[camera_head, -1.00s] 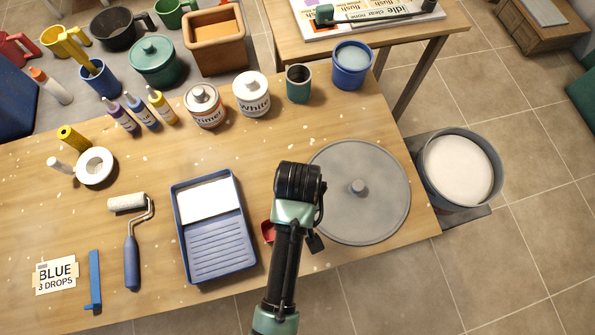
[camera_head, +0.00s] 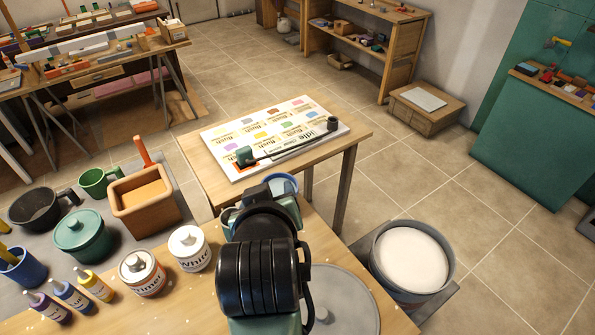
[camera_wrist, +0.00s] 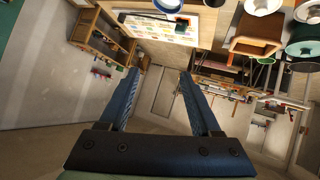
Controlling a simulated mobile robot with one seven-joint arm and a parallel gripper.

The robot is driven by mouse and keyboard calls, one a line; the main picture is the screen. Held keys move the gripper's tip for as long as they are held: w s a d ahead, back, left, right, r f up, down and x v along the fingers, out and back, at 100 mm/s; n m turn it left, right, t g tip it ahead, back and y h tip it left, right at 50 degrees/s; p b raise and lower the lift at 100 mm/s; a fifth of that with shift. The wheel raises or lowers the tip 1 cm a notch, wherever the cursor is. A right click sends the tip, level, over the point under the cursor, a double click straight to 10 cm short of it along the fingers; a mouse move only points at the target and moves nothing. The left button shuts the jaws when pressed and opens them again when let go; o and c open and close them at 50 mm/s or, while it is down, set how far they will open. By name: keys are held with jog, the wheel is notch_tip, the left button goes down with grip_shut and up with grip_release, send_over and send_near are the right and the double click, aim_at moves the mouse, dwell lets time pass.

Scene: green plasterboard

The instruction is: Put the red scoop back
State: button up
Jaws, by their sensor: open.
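My gripper (camera_wrist: 159,73) shows in the wrist view with two blue fingers wide apart and nothing between them. It points out over the room, past the table's far edge. In the head view my dark wrist hides its fingers. An orange-red handle (camera_head: 142,151) sticks up at the back of a brown box (camera_head: 150,212) holding orange material; the box also shows in the wrist view (camera_wrist: 254,34). I cannot tell whether this handle belongs to the red scoop. The spot on the table where a small red piece showed earlier is out of view or hidden.
A white-labelled can (camera_head: 188,250), a primer can (camera_head: 142,274), a green lidded pot (camera_head: 82,235) and several bottles stand left of my arm. A grey round lid (camera_head: 345,295) lies to the right, near a bucket (camera_head: 412,262). A side table (camera_head: 350,137) stands beyond.

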notch_tip(320, 180, up, 19)
jog(key=w+d+m+t, duration=0.2)
jog(key=t, duration=0.5)
jog(key=s+d+r+t, duration=0.1)
jog(key=s+r+t, duration=0.2)
jog(key=r, duration=0.4)
jog(key=s+d+r+m+t+h, duration=0.1)
jog(key=s+r+t, duration=0.2)
jog(key=s+r, duration=0.2)
jog(key=s+d+r+m+t, duration=0.1)
jog(key=s+r+t, duration=0.2)
jog(key=r, duration=0.8)
jog(key=shift+s, duration=0.5)
